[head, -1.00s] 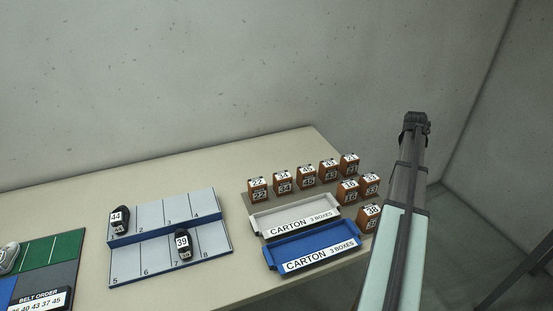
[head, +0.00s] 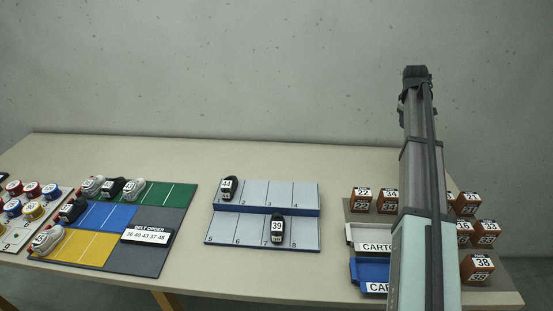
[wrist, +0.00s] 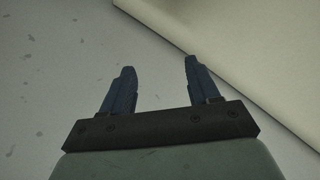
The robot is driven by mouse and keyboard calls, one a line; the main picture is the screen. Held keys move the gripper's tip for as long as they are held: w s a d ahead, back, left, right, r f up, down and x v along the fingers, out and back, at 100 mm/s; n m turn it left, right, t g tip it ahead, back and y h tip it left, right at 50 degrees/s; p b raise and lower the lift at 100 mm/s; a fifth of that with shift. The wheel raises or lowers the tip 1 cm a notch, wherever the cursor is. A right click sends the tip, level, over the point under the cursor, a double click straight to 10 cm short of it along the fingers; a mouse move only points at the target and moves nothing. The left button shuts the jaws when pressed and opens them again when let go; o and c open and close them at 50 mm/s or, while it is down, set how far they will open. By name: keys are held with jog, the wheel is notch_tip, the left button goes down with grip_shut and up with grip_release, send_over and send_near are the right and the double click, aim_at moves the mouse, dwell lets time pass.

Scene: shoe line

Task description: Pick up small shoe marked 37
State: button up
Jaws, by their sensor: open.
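Several small shoes lie on the coloured mat at the left of the head view: a white one (head: 133,188), a black one (head: 112,187) and another white one (head: 92,187) on its green part, a black one (head: 72,210) by the blue part and a white one (head: 47,241) by the yellow part. Their numbers are too small to read surely, so I cannot tell which is 37. My gripper (head: 415,72) is raised at the right, far from these shoes. In the wrist view my gripper (wrist: 159,66) is open with nothing between its fingers.
A grey rack (head: 262,246) holds black shoes marked 44 (head: 229,188) and 39 (head: 277,230). A belt order sign (head: 148,236) stands on the mat. Coloured round tins (head: 33,189) are at far left. Cartons and brown boxes (head: 361,199) are at right, partly behind my arm.

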jog(key=w+a+f+n+y, duration=0.1)
jog(key=w+a+n, duration=0.25)
jog(key=a, duration=1.25)
jog(key=w+a+n, duration=0.2)
jog(key=a+n, duration=0.2)
jog(key=a, duration=1.3)
jog(key=s+a+f+n+y, duration=0.1)
jog(key=s+a+n, duration=0.25)
jog(key=a, duration=1.25)
jog(key=s+a+n, duration=0.3)
jog(key=a+n, duration=0.1)
jog(key=a, duration=1.1)
jog(key=n+y, duration=0.1)
jog(key=n, duration=1.3)
send_near(68, 205)
jog(key=x, duration=0.6)
jog(key=shift+s+d, duration=0.15)
jog(key=shift+s, duration=0.15)
jog(key=shift+w+x, duration=0.1)
jog(key=shift+x, duration=1.3)
jog(key=shift+w+x, duration=0.15)
jog(key=shift+x, duration=1.25)
jog(key=shift+r, duration=0.15)
jog(key=c, duration=0.8)
